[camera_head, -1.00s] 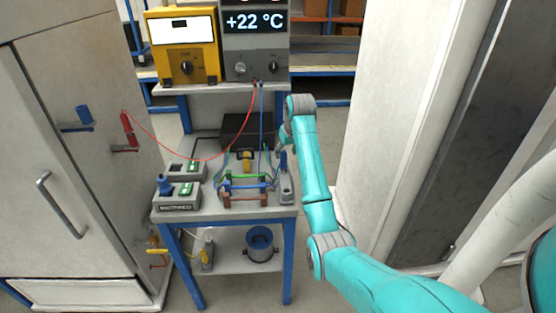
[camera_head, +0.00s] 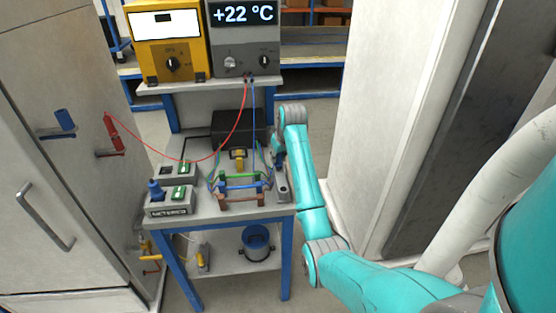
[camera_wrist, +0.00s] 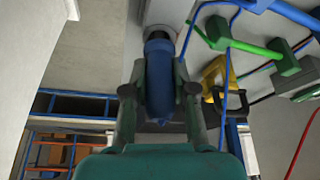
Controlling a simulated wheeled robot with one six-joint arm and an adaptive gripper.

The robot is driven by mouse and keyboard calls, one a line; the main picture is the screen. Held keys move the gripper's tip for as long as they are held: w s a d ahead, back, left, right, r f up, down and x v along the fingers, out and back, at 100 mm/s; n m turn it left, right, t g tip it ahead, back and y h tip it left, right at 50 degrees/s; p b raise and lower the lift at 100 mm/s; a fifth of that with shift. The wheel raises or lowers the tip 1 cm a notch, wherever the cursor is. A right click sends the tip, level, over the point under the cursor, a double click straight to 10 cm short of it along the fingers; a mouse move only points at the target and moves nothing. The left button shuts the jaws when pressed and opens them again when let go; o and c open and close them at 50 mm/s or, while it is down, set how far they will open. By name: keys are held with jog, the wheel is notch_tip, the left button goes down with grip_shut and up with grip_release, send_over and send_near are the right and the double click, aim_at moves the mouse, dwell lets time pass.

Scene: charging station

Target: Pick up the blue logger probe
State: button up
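A blue probe (camera_wrist: 159,78) fills the middle of the wrist view, its far end at a pale round fitting. In the head view a blue piece, apparently the same probe (camera_head: 280,161), stands upright at a grey holder (camera_head: 283,188) on the table's right side. My gripper (camera_wrist: 158,92) is around the probe, one finger on each side. The fingers look apart, with a narrow gap at the left one; contact on the right is unclear. In the head view my arm hides most of the gripper.
Green, blue and brown bars (camera_head: 243,182) with loose cables lie just left of the probe. A second blue plug (camera_head: 155,190) stands in a grey box at the table's left. A cabinet (camera_head: 50,200) stands left and a white panel (camera_head: 360,130) right. Red and blue leads hang from the +22 °C unit (camera_head: 245,45).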

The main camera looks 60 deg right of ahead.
grip_shut()
